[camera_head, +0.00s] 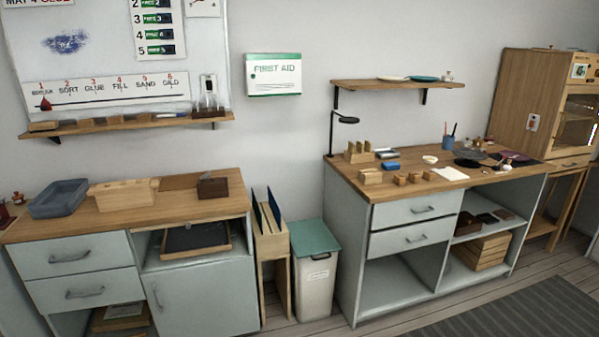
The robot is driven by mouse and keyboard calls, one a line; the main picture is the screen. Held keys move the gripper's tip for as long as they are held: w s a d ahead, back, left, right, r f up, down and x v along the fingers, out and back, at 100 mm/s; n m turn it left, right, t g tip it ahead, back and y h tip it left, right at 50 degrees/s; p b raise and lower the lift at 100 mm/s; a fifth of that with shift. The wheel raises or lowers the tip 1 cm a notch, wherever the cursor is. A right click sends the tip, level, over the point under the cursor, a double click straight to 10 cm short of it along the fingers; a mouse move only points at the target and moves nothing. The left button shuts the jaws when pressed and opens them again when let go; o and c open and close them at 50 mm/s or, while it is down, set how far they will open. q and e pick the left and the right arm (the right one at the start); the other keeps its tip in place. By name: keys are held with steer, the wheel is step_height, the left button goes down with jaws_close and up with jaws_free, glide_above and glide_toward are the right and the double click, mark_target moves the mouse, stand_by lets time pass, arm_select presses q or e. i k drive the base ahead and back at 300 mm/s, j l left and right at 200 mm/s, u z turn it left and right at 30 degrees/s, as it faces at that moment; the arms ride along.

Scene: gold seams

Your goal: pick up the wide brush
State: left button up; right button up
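I cannot make out a wide brush for certain. A blue cup (447,143) stands at the back of the right workbench (400,189), and thin upright handles stick out of it. They may be brushes, but they are too small to tell their width. Several small items lie around dark round pieces (470,162) on the same bench, also too small to name. Neither of my grippers is in view.
The left bench (150,214) holds a grey tub (58,200) and wooden boxes. A bin with a green lid (315,238) and a wooden rack (272,238) stand between the benches. A wooden cabinet (520,98) is at the far right. Floor with a grey mat (520,315) lies in front.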

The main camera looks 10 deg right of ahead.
mark_target(482, 146)
steer(key=i+l+z, duration=0.15)
steer(key=i+z, duration=0.8)
steer(key=i+j+z, duration=0.15)
steer(key=i+z, duration=0.35)
steer(key=i+l, duration=0.45)
steer(key=i, duration=0.15)
steer(key=i+l, duration=0.5)
steer(key=i+l+u, duration=0.15)
steer(key=i+l, duration=0.2)
steer(key=i+l+u, duration=0.1)
steer(key=u, duration=0.3)
steer(key=i+l+u, duration=0.15)
steer(key=u, duration=0.2)
